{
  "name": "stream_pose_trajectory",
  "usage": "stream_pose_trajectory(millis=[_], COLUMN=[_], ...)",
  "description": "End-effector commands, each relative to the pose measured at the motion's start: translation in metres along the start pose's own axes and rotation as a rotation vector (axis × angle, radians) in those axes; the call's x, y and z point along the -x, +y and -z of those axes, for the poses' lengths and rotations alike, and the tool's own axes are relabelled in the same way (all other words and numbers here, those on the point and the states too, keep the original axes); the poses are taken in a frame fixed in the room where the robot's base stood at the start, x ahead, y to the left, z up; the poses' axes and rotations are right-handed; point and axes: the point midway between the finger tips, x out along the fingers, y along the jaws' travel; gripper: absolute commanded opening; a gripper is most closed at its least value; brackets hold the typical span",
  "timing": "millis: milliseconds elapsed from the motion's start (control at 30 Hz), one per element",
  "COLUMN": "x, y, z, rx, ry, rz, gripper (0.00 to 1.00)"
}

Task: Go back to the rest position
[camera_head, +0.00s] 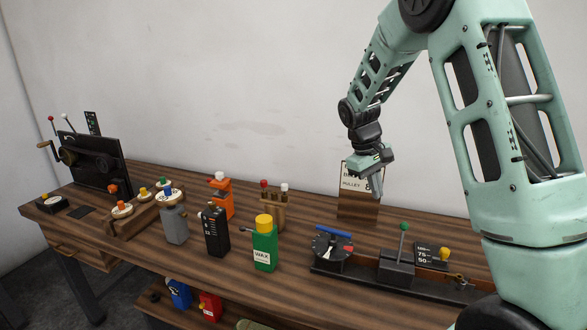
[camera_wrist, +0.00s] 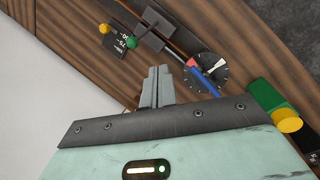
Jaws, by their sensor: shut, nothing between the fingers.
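My gripper (camera_head: 375,185) hangs above the right part of the wooden bench, in front of the pulley sign, with its fingers pointing down. In the wrist view my gripper (camera_wrist: 158,86) shows its two fingers together, with nothing between them. Beyond the fingers in that view lie the round black dial (camera_wrist: 210,72) with a blue bar (camera_wrist: 203,82) and a green-knobbed lever (camera_wrist: 132,42). The gripper touches none of these that I can see. Part of the pulley sign (camera_head: 358,205) is hidden behind the gripper.
A green wax bottle (camera_head: 264,248), a black box (camera_head: 216,232), a grey can (camera_head: 174,226) and an orange tool (camera_head: 222,197) stand mid-bench. The dial and lever fixture (camera_head: 395,270) lies below the gripper. A black panel with cranks (camera_head: 95,165) stands far left. Wall space above is clear.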

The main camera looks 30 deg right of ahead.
Motion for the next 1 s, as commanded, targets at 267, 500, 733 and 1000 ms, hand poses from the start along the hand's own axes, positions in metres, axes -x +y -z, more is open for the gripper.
stream_pose_trajectory(millis=[267, 500, 733, 1000], x=[0.003, 0.021, 0.022, -0.006], y=[-0.024, -0.171, -0.309, -0.376], z=[0.001, -0.026, -0.118, -0.228], rx=[0.03, 0.228, 0.47, 0.678], ry=[0.02, 0.133, 0.218, 0.27], rz=[0.017, 0.121, 0.205, 0.227], gripper=[0.0, 0.0, 0.0, 0.0])
